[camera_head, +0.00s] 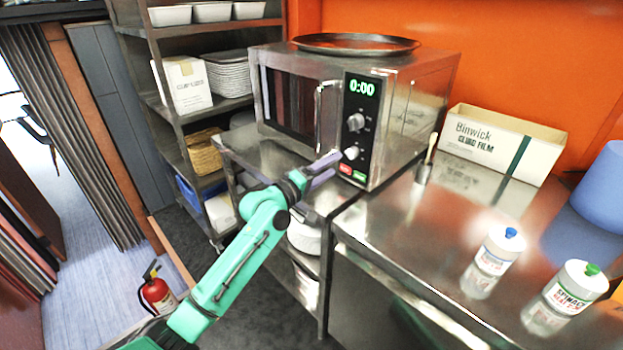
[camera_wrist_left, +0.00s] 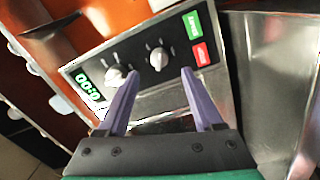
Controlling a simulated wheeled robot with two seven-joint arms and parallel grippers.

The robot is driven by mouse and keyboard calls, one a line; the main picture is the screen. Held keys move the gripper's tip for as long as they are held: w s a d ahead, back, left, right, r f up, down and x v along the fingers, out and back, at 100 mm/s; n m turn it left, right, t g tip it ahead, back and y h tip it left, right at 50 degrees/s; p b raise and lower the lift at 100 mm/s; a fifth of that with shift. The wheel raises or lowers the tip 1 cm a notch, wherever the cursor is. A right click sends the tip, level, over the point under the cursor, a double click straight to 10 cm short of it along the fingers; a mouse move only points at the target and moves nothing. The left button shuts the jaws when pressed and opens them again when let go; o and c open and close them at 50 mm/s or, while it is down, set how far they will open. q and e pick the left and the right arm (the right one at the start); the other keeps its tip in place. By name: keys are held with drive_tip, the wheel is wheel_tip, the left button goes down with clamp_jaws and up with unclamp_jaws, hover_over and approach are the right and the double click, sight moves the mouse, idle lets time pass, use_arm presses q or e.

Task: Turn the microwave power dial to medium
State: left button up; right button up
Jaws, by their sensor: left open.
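The microwave (camera_head: 415,95) is steel and stands on the counter, its display reading 0:00. Its black control panel (camera_head: 361,100) has an upper dial (camera_head: 355,122) and a lower dial (camera_head: 351,152). The dial labels are too small to read, so I cannot tell which is the power dial. My left gripper (camera_head: 335,160) is open and empty, just in front of the lower dial. In the left wrist view, the lower dial (camera_wrist_left: 158,58) appears between and beyond the purple fingertips (camera_wrist_left: 158,74). The upper dial (camera_wrist_left: 115,77) is beside the left-hand finger there. Contact is unclear.
Green (camera_head: 359,176) and red (camera_head: 345,168) buttons sit below the dials. The microwave door handle (camera_head: 319,115) projects left of the panel. A round pan (camera_head: 355,44) lies on top. A small cup with a utensil (camera_head: 423,172) stands right of the microwave.

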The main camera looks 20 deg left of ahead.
use_arm(q)
drive_tip(key=b+v, duration=0.1)
drive_tip(key=v, duration=0.6)
drive_tip(key=shift+s+a, duration=0.2)
drive_tip(key=shift+s, duration=0.2)
